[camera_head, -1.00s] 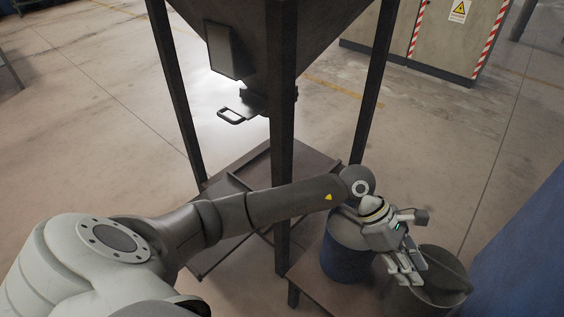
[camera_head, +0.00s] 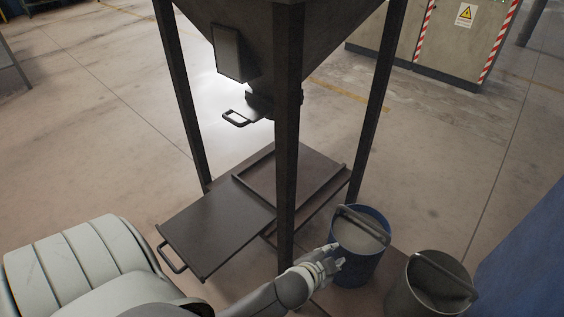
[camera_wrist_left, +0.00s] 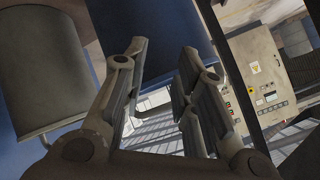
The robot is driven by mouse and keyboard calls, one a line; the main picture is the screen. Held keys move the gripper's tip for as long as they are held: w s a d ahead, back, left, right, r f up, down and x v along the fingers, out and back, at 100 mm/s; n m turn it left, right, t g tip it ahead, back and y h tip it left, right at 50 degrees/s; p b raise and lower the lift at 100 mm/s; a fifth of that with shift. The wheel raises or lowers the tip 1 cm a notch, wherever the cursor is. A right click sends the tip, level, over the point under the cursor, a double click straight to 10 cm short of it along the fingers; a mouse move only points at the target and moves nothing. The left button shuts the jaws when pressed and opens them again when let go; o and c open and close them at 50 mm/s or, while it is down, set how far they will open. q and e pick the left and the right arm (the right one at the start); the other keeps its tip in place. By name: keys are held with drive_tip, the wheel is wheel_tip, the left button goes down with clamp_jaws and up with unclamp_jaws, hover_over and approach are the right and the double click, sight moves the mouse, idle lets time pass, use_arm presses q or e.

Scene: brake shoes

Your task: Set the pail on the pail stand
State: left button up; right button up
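A blue pail (camera_head: 352,268) with a grey handle stands upright on a brown low platform in the head view. A grey pail (camera_head: 410,300) with a raised handle stands to its right. Under the hopper, a dark flat plate with a handle (camera_head: 215,228) sticks out to the left of the frame; I cannot tell whether this is the pail stand. My left gripper (camera_head: 334,263) is at the near left side of the blue pail; contact is unclear. In the left wrist view its fingers (camera_wrist_left: 163,52) are apart with nothing held between them. My right gripper is out of view.
The hopper's dark legs (camera_head: 287,150) stand between the plate and the pails. A black handle (camera_head: 236,118) juts out below the hopper. A blue surface (camera_head: 525,260) is at the right edge. A grey cabinet (camera_head: 430,50) stands behind; the floor between is clear.

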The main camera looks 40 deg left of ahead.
use_arm(q)
drive_tip(key=s+f+n+g, duration=0.2)
drive_tip(key=s+f+g, duration=0.2)
drive_tip(key=s, duration=0.5)
drive_tip(key=s+f+n+g, duration=0.3)
drive_tip(key=s+f+g, duration=0.1)
drive_tip(key=s+f, duration=0.4)
drive_tip(key=shift+s+a+f+h, duration=0.2)
drive_tip(key=shift+s+h, duration=0.1)
drive_tip(key=shift+s, duration=0.85)
